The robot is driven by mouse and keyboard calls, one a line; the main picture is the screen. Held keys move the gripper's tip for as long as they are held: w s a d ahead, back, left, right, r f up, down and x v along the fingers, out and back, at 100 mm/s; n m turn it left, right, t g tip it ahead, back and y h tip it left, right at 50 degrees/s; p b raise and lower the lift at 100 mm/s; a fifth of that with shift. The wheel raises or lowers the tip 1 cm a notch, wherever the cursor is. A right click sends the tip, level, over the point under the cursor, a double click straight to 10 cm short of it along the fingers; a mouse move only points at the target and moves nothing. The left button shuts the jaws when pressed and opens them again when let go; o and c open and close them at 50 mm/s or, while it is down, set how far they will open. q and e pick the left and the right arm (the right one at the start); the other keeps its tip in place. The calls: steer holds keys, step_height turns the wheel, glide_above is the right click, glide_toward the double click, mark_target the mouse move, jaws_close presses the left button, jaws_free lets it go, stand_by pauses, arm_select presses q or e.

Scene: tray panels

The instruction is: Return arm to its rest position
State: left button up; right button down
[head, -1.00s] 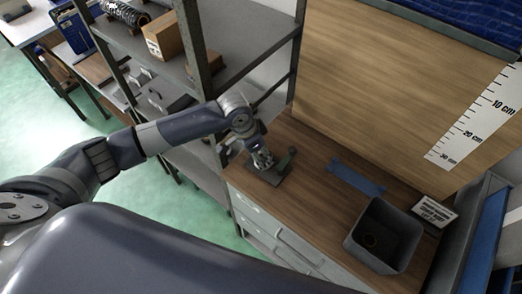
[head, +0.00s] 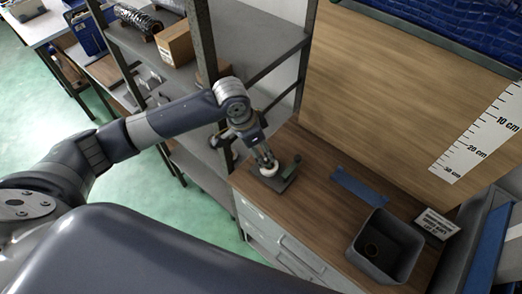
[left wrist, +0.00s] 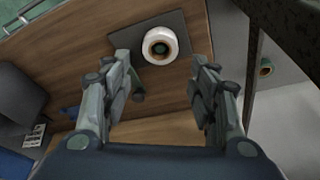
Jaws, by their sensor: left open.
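My left gripper (head: 266,160) is above the left end of the wooden bench, over a small dark stand. In the left wrist view the left gripper (left wrist: 170,85) has its two fingers wide apart with nothing between them. A white roll (left wrist: 160,46) with a dark centre sits on the dark base plate (left wrist: 128,32) beyond the fingertips. In the head view the white roll (head: 268,168) is partly hidden by the fingers, and the stand's dark base (head: 283,182) shows beside it. My right gripper is in neither view.
A grey bin (head: 385,247) with a ring-like thing inside stands at the bench's right. A blue strip (head: 358,186) lies on the bench (head: 325,205). A metal shelf (head: 250,45) with a cardboard box (head: 175,44) stands close behind my left arm.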

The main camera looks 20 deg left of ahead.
arm_select(q)
steer(key=shift+r, duration=0.1)
stand_by(0.5)
steer(key=s+d+f+n+t+h, duration=0.1)
steer(key=s+d+f+h, duration=0.1)
steer(key=s+d, duration=0.7)
steer(key=s+a+f+n+y, duration=0.2)
steer(key=s+a+n+y, duration=0.3)
steer(key=s+a, duration=0.8)
step_height(320, 180, down, 31)
steer(key=s+g+h+b, duration=0.1)
steer(key=b, duration=0.6)
steer(key=s+a+f+b, duration=0.1)
steer(key=s+f+b, duration=0.2)
steer(key=s+f, duration=0.6)
steer(key=s+a+f+g+b, duration=0.1)
steer(key=s+f+b, duration=0.3)
steer(key=s+f, duration=0.5)
step_height(320, 180, down, 8)
steer(key=shift+r, duration=0.25)
